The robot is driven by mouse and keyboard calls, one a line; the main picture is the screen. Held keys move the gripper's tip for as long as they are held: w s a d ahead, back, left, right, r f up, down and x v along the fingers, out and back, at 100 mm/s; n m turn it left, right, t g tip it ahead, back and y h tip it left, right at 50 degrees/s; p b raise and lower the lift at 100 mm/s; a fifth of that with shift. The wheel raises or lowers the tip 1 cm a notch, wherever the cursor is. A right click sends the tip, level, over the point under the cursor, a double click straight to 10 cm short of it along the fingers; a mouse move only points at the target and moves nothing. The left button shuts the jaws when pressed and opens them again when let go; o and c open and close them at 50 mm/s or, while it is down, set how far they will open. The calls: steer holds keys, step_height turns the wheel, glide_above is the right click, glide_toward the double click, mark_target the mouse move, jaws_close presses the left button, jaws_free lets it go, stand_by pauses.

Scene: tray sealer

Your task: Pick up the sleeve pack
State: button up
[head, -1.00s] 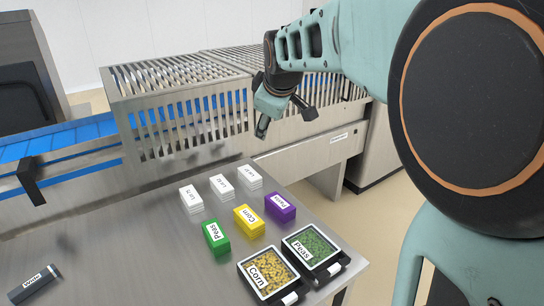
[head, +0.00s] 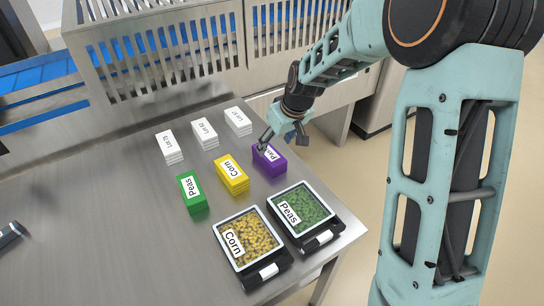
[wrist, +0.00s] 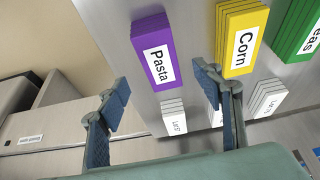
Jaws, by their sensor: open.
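Three coloured sleeve packs stand on the steel table: a purple one labelled Pasta (head: 268,162), a yellow one labelled Corn (head: 232,175) and a green one labelled Peas (head: 191,193). My gripper (head: 283,138) is open and empty, just behind and above the purple pack, whose label it partly hides in the head view. In the wrist view, the purple pack (wrist: 149,28) lies beyond the fingertips (wrist: 162,85), roughly between them. The yellow pack (wrist: 238,28) is right of it, beyond the right finger. The green pack (wrist: 296,28) is cut off at the right edge.
Three white lot-card stacks (head: 204,135) stand behind the packs. Two filled trays, Corn (head: 247,240) and Peas (head: 304,215), lie at the table's front right corner. A slatted metal guard (head: 160,50) and blue conveyor (head: 40,77) are behind. The table's left is mostly clear.

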mark_target(270, 153)
steer(key=x, duration=0.8)
steer(key=shift+w+a, duration=0.1)
steer(key=shift+w, duration=0.1)
steer(key=shift+f+b, duration=0.25)
steer(key=shift+b, duration=0.25)
stand_by(0.3)
steer(key=c, duration=1.2)
steer(key=shift+c, duration=1.1)
steer(key=shift+r, duration=0.15)
